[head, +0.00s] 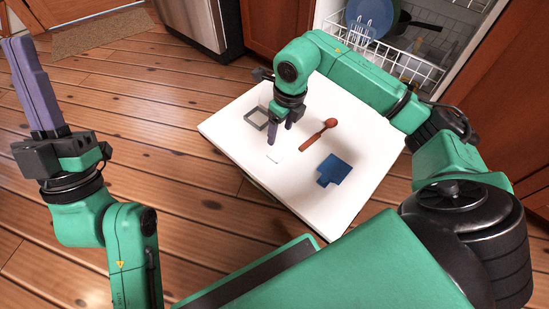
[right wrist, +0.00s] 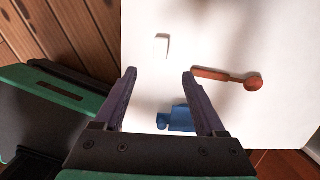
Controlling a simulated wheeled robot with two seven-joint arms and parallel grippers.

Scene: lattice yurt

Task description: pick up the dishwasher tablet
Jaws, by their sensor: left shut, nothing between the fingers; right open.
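The dishwasher tablet, a small white block (head: 275,155), lies on the white tabletop (head: 230,128) near its left side. In the right wrist view the tablet (right wrist: 161,46) lies beyond my fingertips, roughly in line with the gap between them. My right gripper (head: 278,138) is open and empty, pointing down over the table just behind the tablet. Its two purple fingers (right wrist: 159,73) are apart in the wrist view, with the tablet not between them. My left gripper (head: 17,46) is shut and empty, raised over the floor at the far left, away from the table.
A reddish-brown spoon (head: 319,134) and a blue flat object (head: 333,170) lie right of the tablet. An open dishwasher rack with dishes (head: 400,55) stands beyond the table. Bare tabletop surrounds the tablet.

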